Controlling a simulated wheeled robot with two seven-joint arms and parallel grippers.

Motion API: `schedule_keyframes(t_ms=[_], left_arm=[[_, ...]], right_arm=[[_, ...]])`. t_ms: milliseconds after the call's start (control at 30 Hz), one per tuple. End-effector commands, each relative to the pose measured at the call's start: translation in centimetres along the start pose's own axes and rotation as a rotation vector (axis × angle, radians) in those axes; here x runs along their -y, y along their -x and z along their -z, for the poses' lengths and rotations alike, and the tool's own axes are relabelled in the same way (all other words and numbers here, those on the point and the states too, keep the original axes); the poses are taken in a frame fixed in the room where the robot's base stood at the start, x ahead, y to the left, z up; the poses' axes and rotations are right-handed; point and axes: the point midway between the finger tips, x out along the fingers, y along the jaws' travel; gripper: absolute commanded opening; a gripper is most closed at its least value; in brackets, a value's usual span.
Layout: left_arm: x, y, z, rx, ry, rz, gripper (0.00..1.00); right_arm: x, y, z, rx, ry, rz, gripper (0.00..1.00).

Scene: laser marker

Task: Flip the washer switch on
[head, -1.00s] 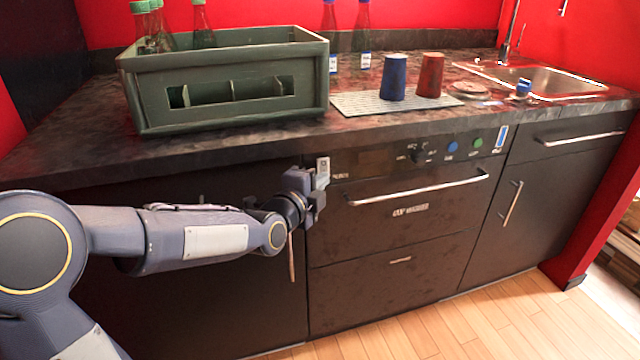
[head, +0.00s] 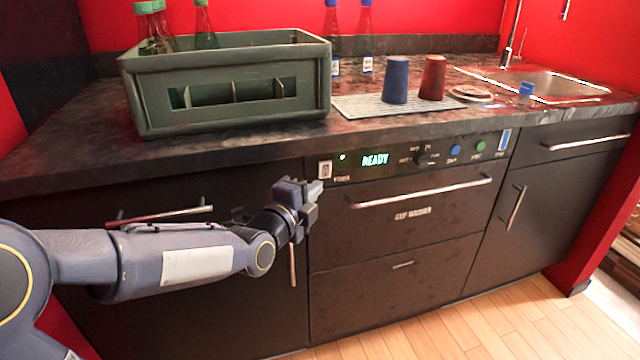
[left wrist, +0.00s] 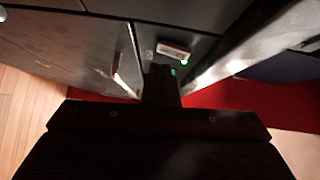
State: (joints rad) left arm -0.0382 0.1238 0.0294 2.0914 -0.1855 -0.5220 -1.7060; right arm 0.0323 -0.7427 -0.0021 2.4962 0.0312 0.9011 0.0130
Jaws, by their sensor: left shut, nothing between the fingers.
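The washer (head: 410,235) is a dark built-in unit under the counter. Its display (head: 376,160) shows READY in green, and a small light glows beside the switch. The power switch (head: 325,170) is a pale rocker at the left end of the panel; it also shows in the left wrist view (left wrist: 174,50), with a green glow nearby. My left gripper (head: 314,190) is shut and empty, just below and slightly left of the switch in the head view, apart from it. My right gripper is not in view.
A green bottle crate (head: 230,90) stands on the counter above. A blue cup (head: 395,80) and a red cup (head: 432,78) stand on a drying mat (head: 360,105). The washer handle (head: 425,191) sticks out right of my gripper. A sink (head: 550,84) is at far right.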

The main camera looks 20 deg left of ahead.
Motion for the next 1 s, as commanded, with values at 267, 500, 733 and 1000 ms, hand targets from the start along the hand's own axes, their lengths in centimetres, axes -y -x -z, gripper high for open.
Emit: schedule_keyframes(t_ms=[267, 500, 733, 1000], left_arm=[[0.1, 3.9, -0.1, 0.002, -0.001, 0.001, 0.0], [-0.1, 4.3, 0.0, 0.001, 0.0, 0.0, 0.0], [-0.1, 4.2, 0.0, 0.001, 0.0, 0.0, 0.0], [-1.4, 7.1, -0.9, 0.043, 0.25, -0.126, 0.0]], right_arm=[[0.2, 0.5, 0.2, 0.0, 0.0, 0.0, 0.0], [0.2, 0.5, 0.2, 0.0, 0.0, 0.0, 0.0], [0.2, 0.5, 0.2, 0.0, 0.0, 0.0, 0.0], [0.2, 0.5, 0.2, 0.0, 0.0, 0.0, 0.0]])
